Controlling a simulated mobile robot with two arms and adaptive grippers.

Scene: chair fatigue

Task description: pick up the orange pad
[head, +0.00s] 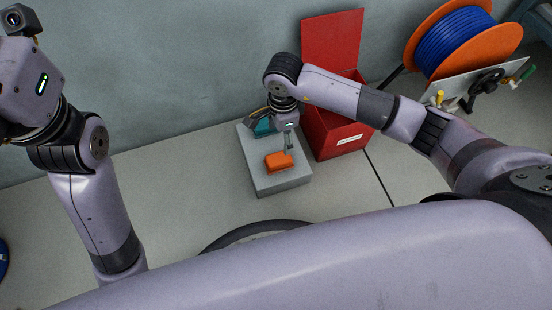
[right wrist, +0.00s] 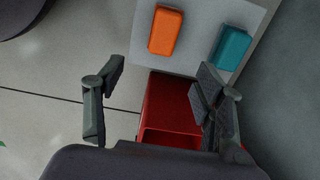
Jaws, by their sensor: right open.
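The orange pad (head: 278,162) lies on the grey block (head: 283,184) in the head view. In the right wrist view the orange pad (right wrist: 165,31) lies near the top, left of a teal pad (right wrist: 231,47). My right gripper (head: 289,143) is over the block, just behind the orange pad in the head view. In the right wrist view the right gripper (right wrist: 160,69) has its fingers wide apart with nothing between them, and the pad is beyond the fingertips. My left arm shows at the left, but its fingers are outside the picture.
The teal pad (head: 264,127) lies at the back of the block, partly hidden by my right gripper. A red bin (head: 338,139) with its lid raised stands right beside the block. A cable reel (head: 459,40) is at the upper right. Floor left of the block is clear.

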